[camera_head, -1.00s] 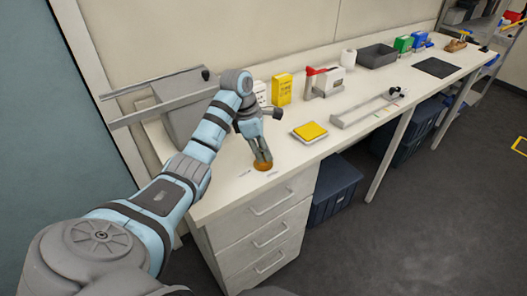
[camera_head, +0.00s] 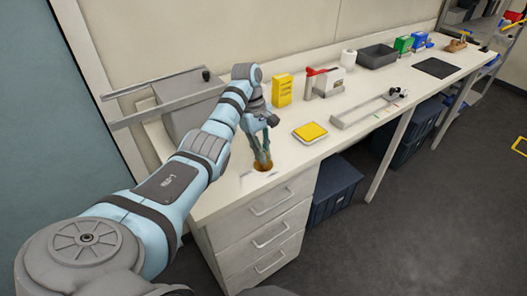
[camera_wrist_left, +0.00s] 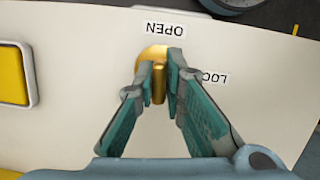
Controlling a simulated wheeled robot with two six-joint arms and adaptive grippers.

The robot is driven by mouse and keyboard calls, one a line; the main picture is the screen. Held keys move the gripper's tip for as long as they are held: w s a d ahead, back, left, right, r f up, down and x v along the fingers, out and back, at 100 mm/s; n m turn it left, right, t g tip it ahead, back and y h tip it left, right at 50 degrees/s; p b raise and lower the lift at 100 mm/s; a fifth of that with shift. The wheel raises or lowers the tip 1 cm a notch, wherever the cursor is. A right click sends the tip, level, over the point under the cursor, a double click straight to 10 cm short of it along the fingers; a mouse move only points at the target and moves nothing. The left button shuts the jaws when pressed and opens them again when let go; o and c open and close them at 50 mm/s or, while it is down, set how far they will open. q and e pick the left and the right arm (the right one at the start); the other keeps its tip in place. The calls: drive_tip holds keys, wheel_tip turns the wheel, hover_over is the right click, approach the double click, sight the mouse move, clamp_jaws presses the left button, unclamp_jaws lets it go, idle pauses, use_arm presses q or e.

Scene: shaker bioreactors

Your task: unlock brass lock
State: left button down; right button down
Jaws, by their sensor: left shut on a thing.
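The brass lock (camera_head: 262,167) is a round gold-coloured disc with a raised bar, set at the front edge of the white bench. In the left wrist view the lock (camera_wrist_left: 152,52) shows beyond my fingertips, its bar pointing roughly along the picture's vertical. My left gripper (camera_head: 262,160) comes down on it from above. Its teal fingers (camera_wrist_left: 159,83) are shut on the lock's bar, one on each side. An OPEN label (camera_wrist_left: 165,29) lies just beyond the lock. A second label (camera_wrist_left: 215,78), starting "LOC", is partly hidden by a finger. My right gripper is out of view.
A yellow-topped pad (camera_head: 310,132) lies to the right of the lock. A yellow box (camera_head: 282,90) and a red-handled device (camera_head: 325,82) stand behind. A grey machine with rails (camera_head: 185,105) stands at the left. Drawers (camera_head: 265,230) are below the lock.

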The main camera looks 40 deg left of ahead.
use_arm(q)
drive_tip(key=shift+s+d+f+m+g, duration=0.1)
drive_tip(key=shift+s+f+m+g, duration=0.15)
drive_tip(key=shift+m, duration=0.55)
drive_tip(key=c, duration=1.6)
unclamp_jaws()
drive_tip(key=shift+w, duration=0.1)
drive_tip(key=shift+w+a, duration=0.15)
drive_tip(key=shift+a, duration=0.05)
drive_tip(key=shift+n, duration=0.3)
